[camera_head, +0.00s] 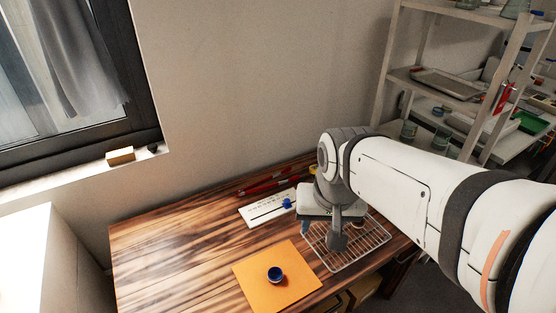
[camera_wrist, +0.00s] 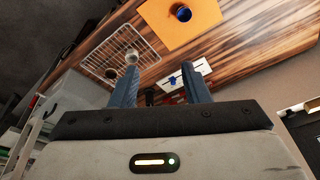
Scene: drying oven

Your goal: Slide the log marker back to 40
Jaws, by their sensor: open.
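The log is a white board (camera_head: 258,216) with a dark slot and small printed marks, lying on the wooden table; it also shows in the wrist view (camera_wrist: 203,70). The log marker is a blue knob (camera_head: 286,203) at the board's right end in the head view; in the wrist view it appears as a small blue piece (camera_wrist: 172,80) beside a fingertip. The printed numbers are too small to read. My gripper (camera_head: 321,233) is open and empty, pointing down above the table to the right of the board. Its two blue-grey fingers also show in the wrist view (camera_wrist: 160,68).
A wire rack (camera_head: 372,243) lies under and right of my gripper. An orange mat (camera_head: 250,285) with a blue cup (camera_head: 276,274) is at the table's front. Red pens (camera_head: 265,185) lie behind the board. The table's left part is clear. Shelves (camera_head: 440,80) stand at right.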

